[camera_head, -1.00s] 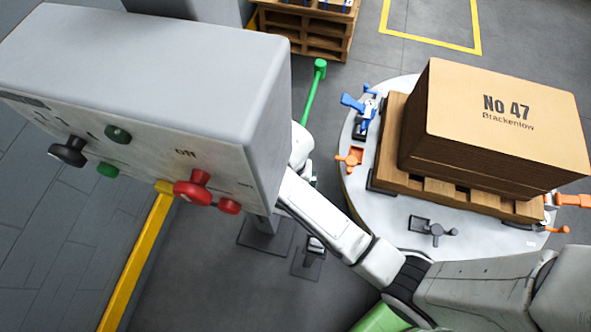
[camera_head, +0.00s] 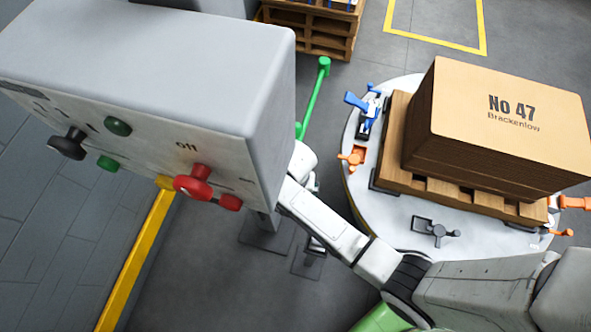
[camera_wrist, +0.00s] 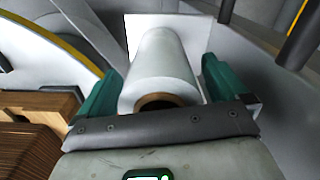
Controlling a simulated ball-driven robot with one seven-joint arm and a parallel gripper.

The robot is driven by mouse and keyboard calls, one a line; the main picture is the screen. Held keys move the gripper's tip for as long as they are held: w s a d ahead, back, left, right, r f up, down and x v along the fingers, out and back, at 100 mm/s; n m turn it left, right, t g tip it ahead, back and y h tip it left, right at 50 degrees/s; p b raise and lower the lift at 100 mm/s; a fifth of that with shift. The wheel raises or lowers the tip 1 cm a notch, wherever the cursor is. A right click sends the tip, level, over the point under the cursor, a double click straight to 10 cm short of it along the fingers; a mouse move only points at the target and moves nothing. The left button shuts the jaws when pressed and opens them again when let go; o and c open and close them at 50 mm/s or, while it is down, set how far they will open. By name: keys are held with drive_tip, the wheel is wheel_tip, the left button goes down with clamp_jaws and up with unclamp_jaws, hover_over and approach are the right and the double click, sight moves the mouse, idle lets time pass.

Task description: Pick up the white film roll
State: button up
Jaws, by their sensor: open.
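The white film roll (camera_wrist: 162,72) shows in the wrist view, with a brown core at its near end and a pale flat plate behind its far end. My gripper (camera_wrist: 160,78) is open, with one green finger on each side of the roll. The roll lies between the fingers, close to the dark palm bar; I cannot tell if any finger touches it. In the head view, the grey control box hides my gripper and the roll.
The grey control box (camera_head: 150,75) with red, green and black knobs stands in front of my arm. A round turntable (camera_head: 390,225) carries a pallet (camera_head: 395,140) with a stacked brown block (camera_head: 500,115). A yellow rail (camera_head: 140,255) runs along the floor at left.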

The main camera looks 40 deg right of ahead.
drive_tip(key=c, duration=1.4)
